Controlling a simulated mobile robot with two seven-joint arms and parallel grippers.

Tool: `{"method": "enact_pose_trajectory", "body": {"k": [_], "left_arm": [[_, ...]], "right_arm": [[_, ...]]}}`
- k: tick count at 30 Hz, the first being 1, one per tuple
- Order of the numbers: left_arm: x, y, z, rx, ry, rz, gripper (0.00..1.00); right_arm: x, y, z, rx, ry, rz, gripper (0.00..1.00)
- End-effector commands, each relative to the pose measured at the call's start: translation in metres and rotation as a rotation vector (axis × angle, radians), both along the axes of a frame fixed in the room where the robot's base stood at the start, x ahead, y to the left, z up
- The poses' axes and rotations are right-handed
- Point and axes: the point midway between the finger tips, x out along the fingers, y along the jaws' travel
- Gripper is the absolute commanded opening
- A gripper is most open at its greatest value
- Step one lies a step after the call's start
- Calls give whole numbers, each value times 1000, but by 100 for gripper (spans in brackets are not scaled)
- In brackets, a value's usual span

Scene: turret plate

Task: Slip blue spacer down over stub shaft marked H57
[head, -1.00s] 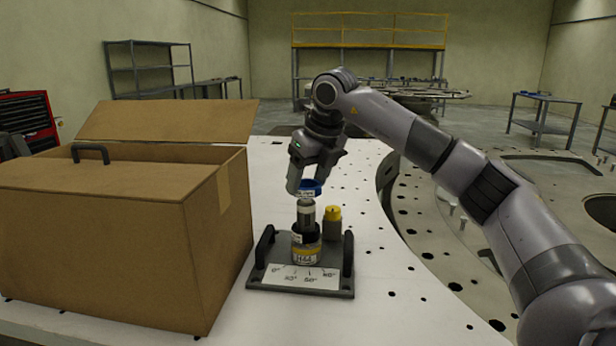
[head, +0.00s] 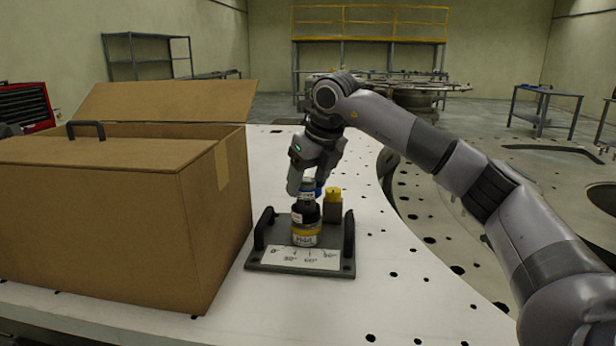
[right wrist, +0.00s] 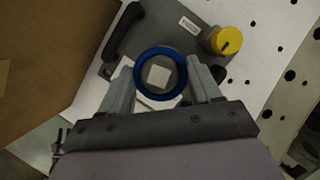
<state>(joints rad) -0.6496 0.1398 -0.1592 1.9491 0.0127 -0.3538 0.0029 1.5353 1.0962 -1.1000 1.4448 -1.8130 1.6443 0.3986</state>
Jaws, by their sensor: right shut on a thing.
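The blue spacer (right wrist: 182,86) is a ring held between the two fingers of my right gripper (head: 308,184), which is shut on it. In the right wrist view it frames a pale square, which looks like the top of the stub shaft. In the head view, blue (head: 319,188) shows beside the upper part of the upright stub shaft (head: 306,183); I cannot tell how far down the ring sits. The shaft has a dark collar, a yellow band and a label seeming to read H44, not clearly H57. My left gripper is not in view.
The shaft's grey base plate (head: 345,265) has a handle at each side, a white angle scale and a yellow-capped post (head: 333,195). A large cardboard box (head: 110,230) stands close on the left. The white table (head: 390,300) is clear at right, with holes.

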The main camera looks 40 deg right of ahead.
Motion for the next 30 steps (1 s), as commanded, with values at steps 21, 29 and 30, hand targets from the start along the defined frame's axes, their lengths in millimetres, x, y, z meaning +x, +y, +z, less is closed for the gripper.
{"method": "enact_pose_trajectory", "body": {"k": [21, 29, 30], "left_arm": [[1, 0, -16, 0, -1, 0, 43], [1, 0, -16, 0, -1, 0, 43], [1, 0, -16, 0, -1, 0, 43]], "right_arm": [[0, 0, -27, 0, -1, 0, 32], [0, 0, -27, 0, -1, 0, 32], [0, 0, -27, 0, -1, 0, 32]]}}
